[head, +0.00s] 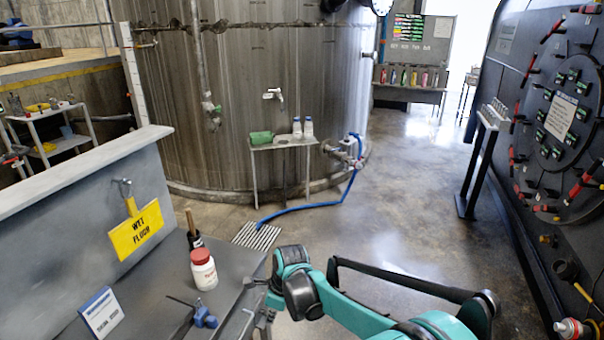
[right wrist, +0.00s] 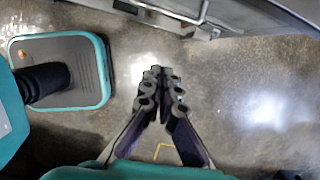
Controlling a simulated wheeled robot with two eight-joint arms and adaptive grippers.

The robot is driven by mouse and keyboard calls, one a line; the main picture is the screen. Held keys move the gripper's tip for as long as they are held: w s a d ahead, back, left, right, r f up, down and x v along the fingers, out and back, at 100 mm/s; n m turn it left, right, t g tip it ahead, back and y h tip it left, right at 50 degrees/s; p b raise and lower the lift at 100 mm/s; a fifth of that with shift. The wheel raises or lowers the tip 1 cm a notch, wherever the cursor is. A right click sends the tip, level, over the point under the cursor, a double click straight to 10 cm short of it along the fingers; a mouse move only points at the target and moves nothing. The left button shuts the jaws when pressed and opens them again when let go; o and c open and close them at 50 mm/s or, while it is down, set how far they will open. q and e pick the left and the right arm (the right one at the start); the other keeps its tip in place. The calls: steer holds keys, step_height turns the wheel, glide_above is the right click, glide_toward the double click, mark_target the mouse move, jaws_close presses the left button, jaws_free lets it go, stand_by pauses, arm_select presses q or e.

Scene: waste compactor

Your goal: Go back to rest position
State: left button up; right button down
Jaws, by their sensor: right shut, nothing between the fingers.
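My right arm (head: 350,310) is teal and black and reaches in from the lower right of the head view. My right gripper (head: 262,318) is beside the right edge of the grey bench (head: 150,270), pointing down. In the right wrist view the gripper's dark fingers (right wrist: 160,75) meet at their tips, with nothing between them and bare floor beyond. Whether it touches the bench edge I cannot tell. My left gripper is not in view.
On the bench stand a white bottle with a red cap (head: 203,270), a dark bottle (head: 194,239), a small sign (head: 101,312) and a blue tool (head: 204,316). A large tank (head: 250,90) stands behind. A black panel wall (head: 550,150) is at right. The central floor (head: 410,200) is clear.

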steer(key=s+d+r+n+t, duration=0.2)
steer(key=s+d+r+n, duration=0.25)
steer(key=d, duration=0.35)
steer(key=s+d+r+n+t, duration=0.1)
steer(key=s+d+r+n, duration=0.2)
steer(key=d+r+n, duration=0.4)
steer(key=s+d+f+n+t+h, duration=0.1)
steer(key=s+d+n+t+h, duration=0.1)
steer(key=s+d+n, duration=0.7)
steer(key=s+d+t, duration=0.1)
steer(key=s+d, duration=0.2)
steer(key=shift+s+d+f+h, duration=0.15)
steer(key=shift+d+f+h, duration=0.2)
steer(key=shift+d+h, duration=0.05)
